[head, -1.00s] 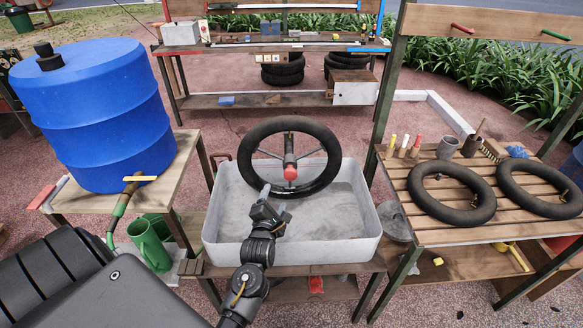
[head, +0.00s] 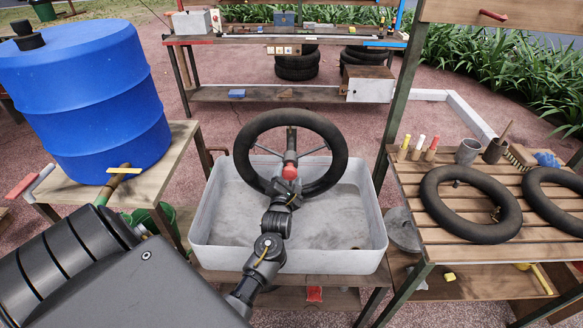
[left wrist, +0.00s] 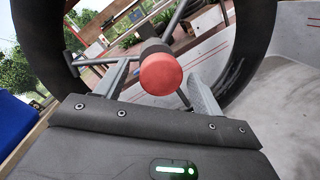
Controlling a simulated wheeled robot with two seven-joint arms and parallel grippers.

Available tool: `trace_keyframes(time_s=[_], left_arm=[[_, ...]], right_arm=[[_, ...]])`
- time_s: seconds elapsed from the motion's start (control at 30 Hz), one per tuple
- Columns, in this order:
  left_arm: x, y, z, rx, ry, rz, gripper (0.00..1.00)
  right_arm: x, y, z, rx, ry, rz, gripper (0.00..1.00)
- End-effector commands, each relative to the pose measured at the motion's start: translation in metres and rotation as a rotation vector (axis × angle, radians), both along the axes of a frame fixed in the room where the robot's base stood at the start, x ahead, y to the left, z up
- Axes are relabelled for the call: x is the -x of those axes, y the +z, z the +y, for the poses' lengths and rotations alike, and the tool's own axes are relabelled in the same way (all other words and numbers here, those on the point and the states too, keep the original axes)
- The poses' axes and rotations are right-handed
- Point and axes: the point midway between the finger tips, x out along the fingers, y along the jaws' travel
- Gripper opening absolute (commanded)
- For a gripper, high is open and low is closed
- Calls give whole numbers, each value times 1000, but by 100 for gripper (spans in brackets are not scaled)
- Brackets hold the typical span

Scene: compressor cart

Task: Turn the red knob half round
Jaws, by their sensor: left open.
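The red knob (head: 289,172) sits at the hub of an upright black wheel (head: 330,131) over the grey basin. I cannot tell whether a finger touches the knob. My right gripper is not in view.
The grey basin (head: 217,237) stands on a wooden table below the wheel. A blue barrel (head: 85,100) with a yellow-handled tap (head: 124,170) is at the left. A slatted bench with black tyres (head: 470,204) is at the right.

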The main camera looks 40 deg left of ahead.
Motion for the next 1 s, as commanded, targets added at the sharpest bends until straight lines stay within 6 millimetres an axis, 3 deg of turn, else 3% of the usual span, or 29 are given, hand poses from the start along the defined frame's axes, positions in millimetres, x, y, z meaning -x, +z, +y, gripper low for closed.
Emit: trace_keyframes(time_s=[0.1, 0.3, 0.67, 1.0], left_arm=[[-18, 1, 10, -1, -1, 0, 68], [-35, 1, 18, 0, -4, 0, 68], [-39, 0, 19, 0, -4, 0, 67], [-38, 0, 19, 1, -4, 1, 24]], right_arm=[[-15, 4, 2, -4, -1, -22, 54], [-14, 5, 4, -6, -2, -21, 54], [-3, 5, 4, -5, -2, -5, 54], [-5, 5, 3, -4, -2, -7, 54]])
